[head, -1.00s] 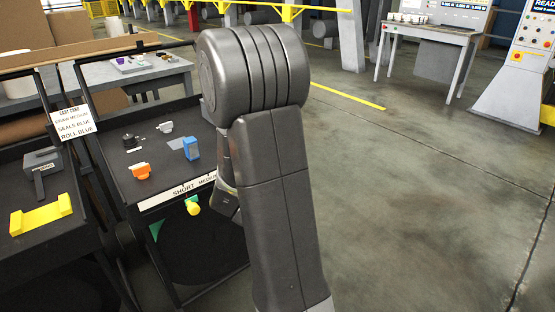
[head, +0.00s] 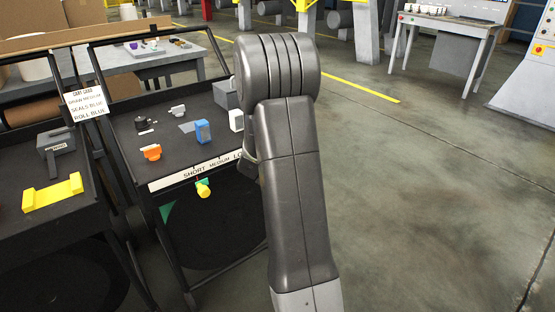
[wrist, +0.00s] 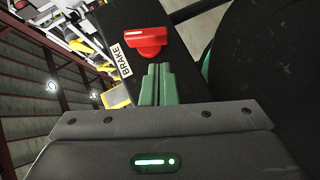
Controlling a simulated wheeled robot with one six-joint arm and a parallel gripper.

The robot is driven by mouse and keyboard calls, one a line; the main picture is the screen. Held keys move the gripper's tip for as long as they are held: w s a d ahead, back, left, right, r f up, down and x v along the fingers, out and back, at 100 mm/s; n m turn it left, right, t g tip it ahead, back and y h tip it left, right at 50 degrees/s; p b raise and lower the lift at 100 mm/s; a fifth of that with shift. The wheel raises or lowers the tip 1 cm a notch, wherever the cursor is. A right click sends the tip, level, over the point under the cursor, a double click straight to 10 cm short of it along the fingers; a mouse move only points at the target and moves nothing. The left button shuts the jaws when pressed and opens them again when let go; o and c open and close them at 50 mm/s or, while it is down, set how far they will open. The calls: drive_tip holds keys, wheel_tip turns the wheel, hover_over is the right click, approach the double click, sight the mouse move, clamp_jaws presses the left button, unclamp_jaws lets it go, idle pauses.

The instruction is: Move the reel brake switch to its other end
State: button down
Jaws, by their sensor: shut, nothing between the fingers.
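The reel brake switch is a red knob (wrist: 146,41) with a pale line on its upper left part. It sits on a dark panel in the wrist view, beside a white label reading BRAKE (wrist: 120,61). My gripper (wrist: 157,72) is shut and empty, its green fingers together. The fingertips point at the knob from just below it in the picture; I cannot tell whether they touch it.
A black cart (head: 150,186) carries a blue block (head: 202,131), an orange piece (head: 152,152) and other small parts. A yellow knob (head: 203,190) sticks out below its front edge. A second cart with a yellow bracket (head: 53,193) stands left. Floor (head: 410,190) to the right is clear.

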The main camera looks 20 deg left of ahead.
drive_tip(key=shift+w+d+f+b, duration=0.15)
drive_tip(key=shift+w+d+f, duration=0.1)
drive_tip(key=shift+w+d, duration=0.2)
drive_tip(key=shift+w+d+f+b, duration=0.2)
drive_tip(key=shift+w+d, duration=0.1)
drive_tip(key=shift+w, duration=0.15)
